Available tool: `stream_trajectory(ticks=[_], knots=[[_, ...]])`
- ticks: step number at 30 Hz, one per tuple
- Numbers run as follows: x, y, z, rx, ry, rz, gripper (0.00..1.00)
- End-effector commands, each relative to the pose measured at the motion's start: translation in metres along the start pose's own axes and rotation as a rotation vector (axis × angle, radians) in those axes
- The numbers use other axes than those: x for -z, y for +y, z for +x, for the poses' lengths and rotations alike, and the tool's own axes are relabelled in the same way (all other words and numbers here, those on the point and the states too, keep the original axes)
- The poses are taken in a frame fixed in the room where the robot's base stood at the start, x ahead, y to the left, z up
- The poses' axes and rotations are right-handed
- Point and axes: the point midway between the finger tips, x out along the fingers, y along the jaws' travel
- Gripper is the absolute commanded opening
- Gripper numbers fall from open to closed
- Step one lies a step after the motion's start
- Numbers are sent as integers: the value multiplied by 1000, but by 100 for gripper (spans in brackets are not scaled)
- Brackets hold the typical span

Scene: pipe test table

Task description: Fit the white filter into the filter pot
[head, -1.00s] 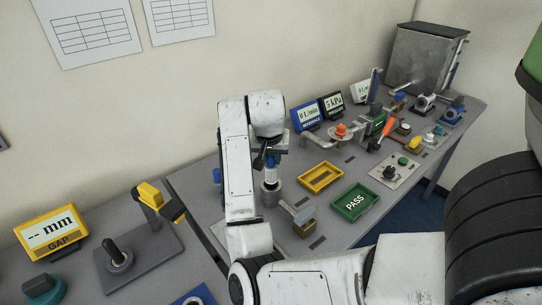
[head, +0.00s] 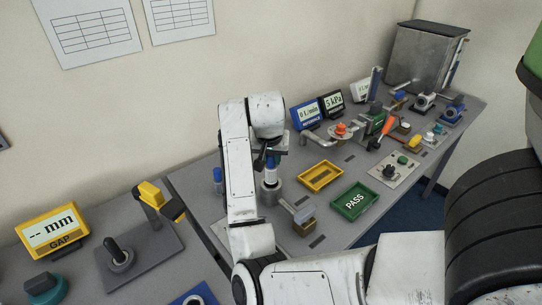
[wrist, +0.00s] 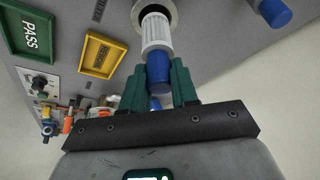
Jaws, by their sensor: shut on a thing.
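The white filter (wrist: 156,35) is a ribbed white cylinder with a blue end cap (wrist: 160,81). My gripper (wrist: 162,75), with dark green fingers, is shut on its blue end. In the head view the filter (head: 270,172) stands about upright over the pot (head: 271,193), below my gripper (head: 270,153).
A second blue-capped part (head: 217,176) stands to the left, beyond my arm. A yellow tray (head: 321,176) and a green PASS tray (head: 354,202) lie to the right. A metal-handled block (head: 303,222) is in front. Gauges and fittings crowd the far right.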

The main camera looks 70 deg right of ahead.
Motion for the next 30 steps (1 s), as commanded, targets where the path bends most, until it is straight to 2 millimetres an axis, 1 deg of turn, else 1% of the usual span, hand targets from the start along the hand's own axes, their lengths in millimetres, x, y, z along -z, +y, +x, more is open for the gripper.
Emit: stream_trajectory(ticks=[30], knots=[[-9, 0, 22, -1, 0, 0, 0]])
